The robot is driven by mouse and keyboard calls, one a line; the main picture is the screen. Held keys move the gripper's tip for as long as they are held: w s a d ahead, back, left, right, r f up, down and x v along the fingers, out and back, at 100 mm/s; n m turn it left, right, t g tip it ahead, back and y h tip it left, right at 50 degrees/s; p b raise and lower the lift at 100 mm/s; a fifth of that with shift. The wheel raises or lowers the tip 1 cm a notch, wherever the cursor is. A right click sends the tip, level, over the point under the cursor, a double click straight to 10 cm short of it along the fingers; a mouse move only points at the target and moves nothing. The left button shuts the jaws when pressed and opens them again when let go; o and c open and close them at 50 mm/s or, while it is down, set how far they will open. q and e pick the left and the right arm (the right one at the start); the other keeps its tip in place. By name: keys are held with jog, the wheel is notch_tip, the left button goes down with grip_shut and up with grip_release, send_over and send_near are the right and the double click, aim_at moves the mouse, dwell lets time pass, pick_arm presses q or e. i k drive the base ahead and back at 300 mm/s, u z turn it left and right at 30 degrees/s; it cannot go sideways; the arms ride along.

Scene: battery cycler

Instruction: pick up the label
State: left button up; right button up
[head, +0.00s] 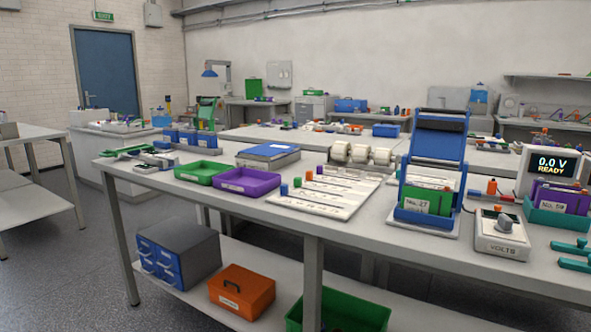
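Several white labels show, and I cannot tell which one the task means. A "No. 27" label (415,217) is on the front of a green block (440,203) in a blue stand (436,140). A "No. 59" label (552,207) is on a purple block (577,197) in a teal holder at the right. A small blank-looking label (232,187) is on the purple tray (262,182). White rolls (340,152) stand behind a white board (340,203) with printed strips. Neither gripper shows in the head view.
The long grey table (270,213) also bears a green tray (203,171), a blue flat box (268,152), a volts box (503,237) and a "0.0 V READY" display (553,164). The lower shelf holds an orange case (241,290). Floor at the left is clear.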

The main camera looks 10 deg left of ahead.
aim_at(350, 172)
jog(key=u, duration=0.35)
jog(key=i, duration=1)
jog(key=z, duration=0.05)
